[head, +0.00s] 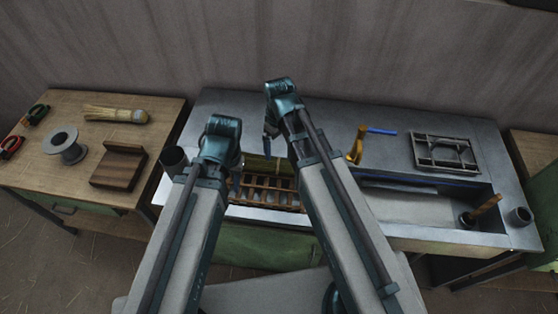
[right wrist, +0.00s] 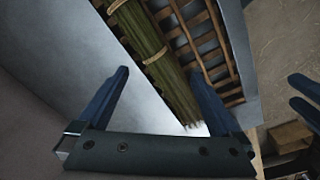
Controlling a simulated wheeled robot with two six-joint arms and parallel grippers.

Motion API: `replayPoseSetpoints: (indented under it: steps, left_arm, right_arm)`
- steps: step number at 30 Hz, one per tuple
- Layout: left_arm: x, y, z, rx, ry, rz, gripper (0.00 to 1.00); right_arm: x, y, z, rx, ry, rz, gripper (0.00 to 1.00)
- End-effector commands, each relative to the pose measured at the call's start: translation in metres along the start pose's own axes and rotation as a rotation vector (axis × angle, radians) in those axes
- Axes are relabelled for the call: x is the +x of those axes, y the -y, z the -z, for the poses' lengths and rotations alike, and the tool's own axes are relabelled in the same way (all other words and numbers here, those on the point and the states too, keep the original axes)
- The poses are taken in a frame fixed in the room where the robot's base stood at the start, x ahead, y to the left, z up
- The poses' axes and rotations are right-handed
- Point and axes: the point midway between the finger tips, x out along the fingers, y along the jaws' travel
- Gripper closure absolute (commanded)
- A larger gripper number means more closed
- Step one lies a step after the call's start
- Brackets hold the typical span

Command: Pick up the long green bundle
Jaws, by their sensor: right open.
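The long green bundle (right wrist: 143,38), bound with light ties, lies along a brown slatted rack (right wrist: 203,48) in the right wrist view. In the head view, part of the bundle (head: 262,166) shows between my arms; its ends are hidden. My right gripper (right wrist: 160,72) is open and empty, its fingers apart above the bundle, not closed around it. It also shows in the head view (head: 270,136). My left gripper (head: 237,176) is at the rack's left side; two separated fingertips of it (right wrist: 302,94) show at the right edge of the right wrist view.
A wooden table (head: 85,180) on the left holds a spool (head: 65,148), a brown block (head: 119,166) and a straw brush (head: 112,114).

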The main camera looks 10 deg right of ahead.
Motion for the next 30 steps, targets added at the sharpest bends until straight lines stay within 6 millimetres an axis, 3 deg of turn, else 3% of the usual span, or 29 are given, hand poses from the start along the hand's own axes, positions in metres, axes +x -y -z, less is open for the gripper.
replayPoseSetpoints:
  steps: [1,3,9,20,30]
  left_arm:
    - [-0.003,0.0,0.0,0.0,0.0,0.0,0.6]
    - [-0.004,0.0,0.0,0.0,0.0,0.0,0.6]
    - [-0.003,0.0,0.0,0.0,0.0,0.0,0.6]
    - [0.001,0.0,0.0,0.0,0.0,0.0,0.6]
    - [0.04,-0.004,0.002,-0.001,0.0,0.0,0.6]
  right_arm:
    - [-0.003,0.001,0.02,-0.093,0.002,0.004,0.0]
    - [-0.003,0.008,0.04,-0.232,0.007,0.009,0.0]
    - [-0.002,0.029,0.077,-0.54,0.017,0.022,0.0]
    - [0.003,0.036,0.084,-0.627,0.021,0.026,0.0]
    - [0.042,0.036,0.083,-0.624,0.02,0.026,0.0]
